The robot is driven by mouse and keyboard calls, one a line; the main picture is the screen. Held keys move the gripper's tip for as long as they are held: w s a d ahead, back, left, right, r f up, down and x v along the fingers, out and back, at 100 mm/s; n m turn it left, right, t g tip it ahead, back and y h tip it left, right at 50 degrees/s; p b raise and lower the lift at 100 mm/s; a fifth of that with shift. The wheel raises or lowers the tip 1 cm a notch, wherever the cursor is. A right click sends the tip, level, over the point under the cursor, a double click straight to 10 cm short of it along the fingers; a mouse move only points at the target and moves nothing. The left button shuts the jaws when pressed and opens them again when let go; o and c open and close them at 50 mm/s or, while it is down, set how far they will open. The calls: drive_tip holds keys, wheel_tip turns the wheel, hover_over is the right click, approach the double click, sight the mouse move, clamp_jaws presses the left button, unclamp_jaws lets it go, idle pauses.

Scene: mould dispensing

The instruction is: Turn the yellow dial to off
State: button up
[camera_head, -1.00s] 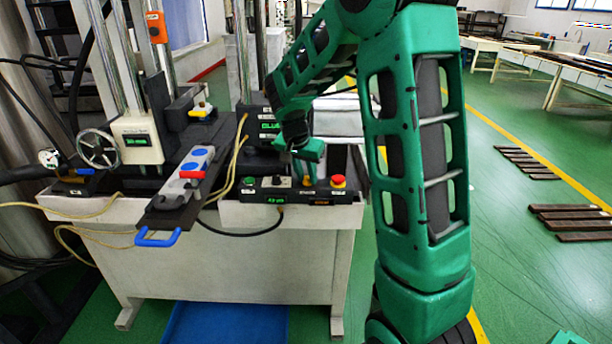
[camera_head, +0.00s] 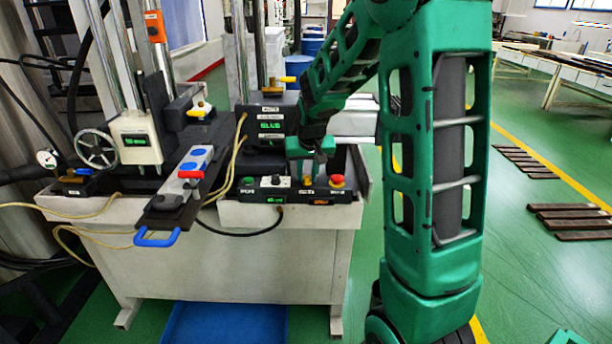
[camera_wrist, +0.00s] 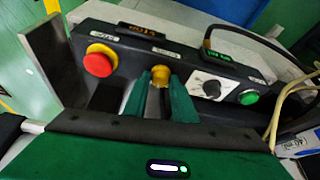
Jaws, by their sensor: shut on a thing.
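The yellow dial (camera_wrist: 160,74) is on a black control panel (camera_wrist: 236,108), between a red knob and a black-and-white knob. In the head view it shows small (camera_head: 307,181) just below my gripper. My gripper (camera_wrist: 160,83) has its two green fingers on either side of the yellow dial, shut on it. In the head view my gripper (camera_head: 309,165) comes down onto the panel from above. The fingers partly hide the dial, and its exact pointing direction cannot be made out.
A red emergency-type button (camera_wrist: 98,62) sits close beside my gripper. A black-and-white knob (camera_wrist: 207,87) and a green button (camera_wrist: 248,97) are on its other side. A black display box (camera_head: 270,122) stands behind the panel. A cable (camera_wrist: 284,108) runs past the panel's end.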

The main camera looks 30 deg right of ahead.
drive_tip(key=n, duration=0.1)
drive_tip(key=n+y, duration=0.1)
drive_tip(key=n, duration=0.1)
drive_tip(key=shift+s+d+f+n, duration=0.1)
drive_tip(key=shift+s+d+n, duration=0.1)
drive_tip(key=shift+n, duration=0.1)
drive_tip(key=shift+n+y, duration=0.9)
drive_tip(key=shift+n, duration=0.9)
drive_tip(key=o, duration=1)
drive_tip(key=shift+w, duration=0.1)
drive_tip(key=shift+r, duration=0.2)
drive_tip(key=v, duration=1)
drive_tip(key=shift+d+r, duration=0.1)
drive_tip(key=shift+r, duration=0.05)
